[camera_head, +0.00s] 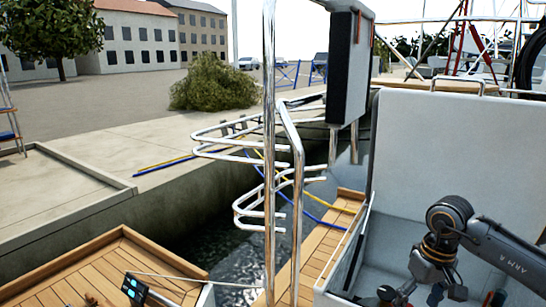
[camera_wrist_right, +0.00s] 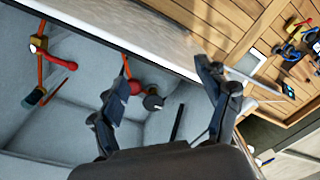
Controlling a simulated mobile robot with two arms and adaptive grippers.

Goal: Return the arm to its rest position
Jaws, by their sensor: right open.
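My right arm (camera_head: 497,245) comes in from the right in the head view and bends down over an open white locker (camera_head: 352,262). My right gripper (camera_head: 402,292) is low in that view, partly cut off by the bottom edge. In the right wrist view its two dark fingers (camera_wrist_right: 163,72) are spread apart with nothing held between them. They are over the grey locker interior and its rim. My left gripper is not in view.
The raised locker lid (camera_head: 430,150) stands behind my arm. A steel rail (camera_head: 269,150) rises at the centre. In the wrist view, red-handled items (camera_wrist_right: 42,48) and a teal-ended cylinder (camera_wrist_right: 35,97) are in the locker. Several small items lie on the wooden deck (camera_wrist_right: 225,22).

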